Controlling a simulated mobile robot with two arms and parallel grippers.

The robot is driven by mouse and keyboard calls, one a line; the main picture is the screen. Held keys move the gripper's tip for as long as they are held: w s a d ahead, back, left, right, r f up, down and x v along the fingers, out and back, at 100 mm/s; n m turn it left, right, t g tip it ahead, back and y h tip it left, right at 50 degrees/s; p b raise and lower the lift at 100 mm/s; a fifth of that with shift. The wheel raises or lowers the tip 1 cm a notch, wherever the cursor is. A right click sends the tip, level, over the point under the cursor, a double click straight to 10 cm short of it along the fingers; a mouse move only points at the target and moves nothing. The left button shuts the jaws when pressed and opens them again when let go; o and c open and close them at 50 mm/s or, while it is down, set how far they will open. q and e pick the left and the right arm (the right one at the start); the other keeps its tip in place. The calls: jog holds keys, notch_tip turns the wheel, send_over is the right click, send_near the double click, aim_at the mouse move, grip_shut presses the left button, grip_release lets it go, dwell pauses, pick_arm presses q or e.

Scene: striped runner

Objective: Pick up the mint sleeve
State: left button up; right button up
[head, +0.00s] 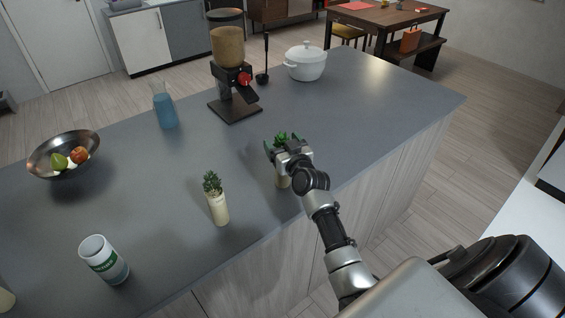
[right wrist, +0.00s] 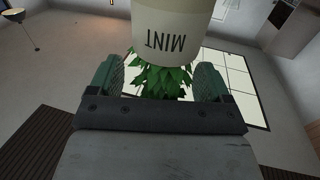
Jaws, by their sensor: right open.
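The mint sleeve is a cream, tapered sleeve (right wrist: 172,22) with "MINT" printed on it and green leaves. In the right wrist view it appears upside down at the top, with its leaves between the two green fingers. In the head view its leaves (head: 282,138) show just beyond my right gripper (head: 275,147), and part of its cream body shows below. My right gripper (right wrist: 164,82) is open around the leafy part. Whether the fingers touch it I cannot tell. My left gripper is not in view.
Another cream sleeve with a green plant (head: 217,205) stands to the left on the grey counter (head: 330,110). A white-and-green canister (head: 104,260), a fruit bowl (head: 48,150), a blue carafe (head: 165,108), a dispenser (head: 230,75) and a white pot (head: 305,65) also stand there. The counter's right end is clear.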

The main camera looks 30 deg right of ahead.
jog(key=c, duration=1.2)
jog(key=shift+c, duration=0.2)
